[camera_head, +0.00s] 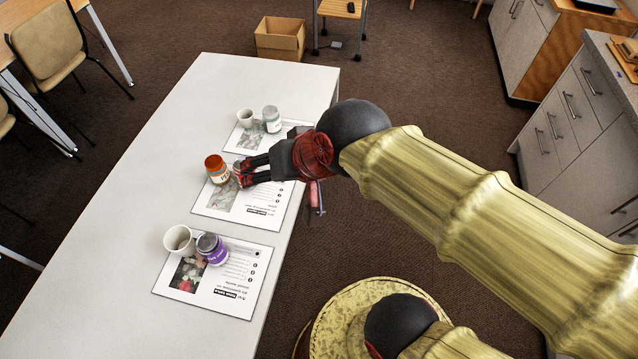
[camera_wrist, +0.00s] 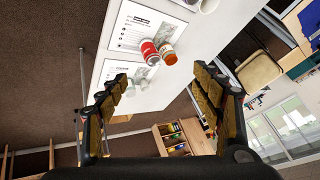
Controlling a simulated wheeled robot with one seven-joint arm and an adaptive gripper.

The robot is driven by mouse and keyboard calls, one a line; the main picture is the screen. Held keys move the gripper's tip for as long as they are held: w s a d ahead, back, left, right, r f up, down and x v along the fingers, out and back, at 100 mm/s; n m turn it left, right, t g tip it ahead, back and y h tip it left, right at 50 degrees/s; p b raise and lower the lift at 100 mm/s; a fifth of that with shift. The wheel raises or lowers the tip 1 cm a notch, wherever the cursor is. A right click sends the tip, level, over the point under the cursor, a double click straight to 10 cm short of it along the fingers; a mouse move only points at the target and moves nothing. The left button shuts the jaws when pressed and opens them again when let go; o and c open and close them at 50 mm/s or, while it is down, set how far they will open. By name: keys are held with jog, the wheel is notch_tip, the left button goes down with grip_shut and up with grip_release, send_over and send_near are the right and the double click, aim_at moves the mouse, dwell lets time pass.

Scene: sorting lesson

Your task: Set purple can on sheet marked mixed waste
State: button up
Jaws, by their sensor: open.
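A middle sheet (camera_head: 265,208) and a far sheet (camera_head: 235,142) lie further along the table. Their print is too small to tell which is marked mixed waste. My gripper (camera_head: 241,172) is over the middle sheet, apart from the purple can and beside an orange-lidded jar (camera_head: 215,169). In the wrist view my gripper (camera_wrist: 157,88) is open and empty, its fingers wide apart.
A red and white can (camera_wrist: 149,52) stands close to the jar (camera_wrist: 167,52) in the wrist view. A second white cup (camera_head: 245,118) and a pale green jar (camera_head: 271,119) stand by the far sheet. The left side of the white table (camera_head: 105,230) is bare.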

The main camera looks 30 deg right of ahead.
jog(key=s+d+f+n+g+h, duration=0.1)
jog(key=s+d+n+h, duration=0.1)
jog(key=s+d, duration=0.4)
jog(key=shift+s+d+f+n, duration=0.2)
jog(key=shift+d+n, duration=0.2)
jog(key=shift+d, duration=0.45)
